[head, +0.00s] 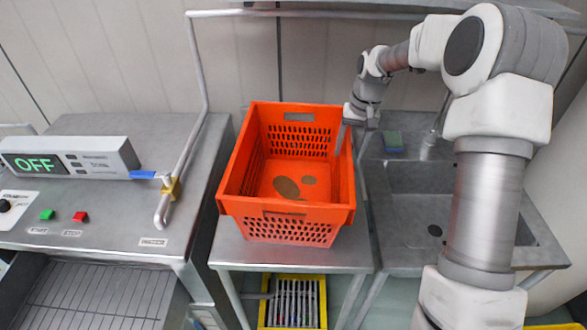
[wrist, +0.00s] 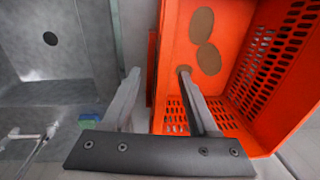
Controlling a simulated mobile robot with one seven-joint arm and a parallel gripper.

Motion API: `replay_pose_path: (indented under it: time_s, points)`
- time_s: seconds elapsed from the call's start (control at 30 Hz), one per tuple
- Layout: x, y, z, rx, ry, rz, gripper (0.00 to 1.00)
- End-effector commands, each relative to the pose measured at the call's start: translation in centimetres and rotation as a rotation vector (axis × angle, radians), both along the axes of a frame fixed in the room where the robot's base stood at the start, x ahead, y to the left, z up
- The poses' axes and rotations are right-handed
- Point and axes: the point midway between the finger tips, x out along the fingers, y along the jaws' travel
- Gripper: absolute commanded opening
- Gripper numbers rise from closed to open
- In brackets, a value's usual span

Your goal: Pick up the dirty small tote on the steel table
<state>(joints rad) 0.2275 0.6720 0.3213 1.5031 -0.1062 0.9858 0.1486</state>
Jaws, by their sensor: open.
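The orange tote (head: 290,222) stands upright on the steel table (head: 237,252), with slotted walls and brown dirt patches on its inner floor. My gripper (head: 352,135) is at the tote's right wall, near the far right corner. In the wrist view my gripper (wrist: 158,85) is open, with one finger over the inside of the tote (wrist: 225,70) and the other outside it. The tote's wall lies between the fingers, and I cannot tell whether either finger touches it. The fingertips are partly hidden in the head view.
A steel sink (head: 425,205) is to the right, with a green and blue sponge (head: 393,141) behind it. A machine with an OFF display (head: 70,158) and a bent metal handle (head: 165,205) stands to the left. A yellow-framed floor drain (head: 292,302) lies below the table.

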Motion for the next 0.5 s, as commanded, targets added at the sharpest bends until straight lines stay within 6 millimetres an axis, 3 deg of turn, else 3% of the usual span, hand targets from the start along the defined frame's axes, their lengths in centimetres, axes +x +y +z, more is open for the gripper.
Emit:
replay_pose_path:
  time_s: [0.27, 0.5]
  points:
    - [0.1, 0.3, -2.0, 0.0, 0.0, 0.0, 0.6]
    - [0.6, 0.6, -5.3, 0.001, 0.002, 0.001, 0.6]
